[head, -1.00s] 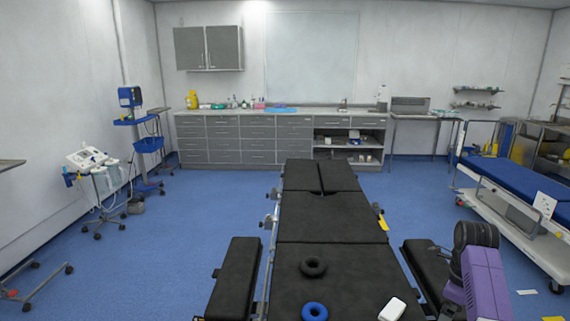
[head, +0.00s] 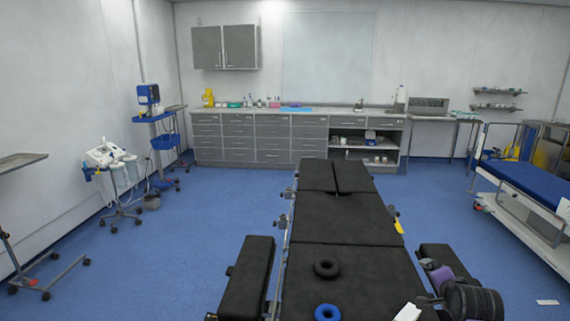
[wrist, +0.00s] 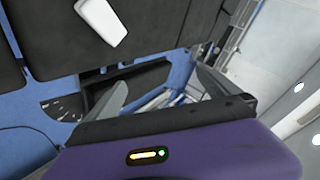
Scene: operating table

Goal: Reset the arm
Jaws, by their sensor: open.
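My gripper (wrist: 165,92) shows in the wrist view with its two grey fingers spread wide apart and nothing between them. In the head view my purple and black arm is at the lower right, beside the right edge of the black operating table (head: 345,215). The table's right armrest (head: 447,262) is partly hidden behind my arm.
A black ring (head: 326,267), a blue ring (head: 327,312) and a white object (head: 408,312) lie on the table's near part. A blue-topped stretcher (head: 540,182) stands to the right. A wheeled monitor stand (head: 115,165) is at left. Blue floor is open left of the table.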

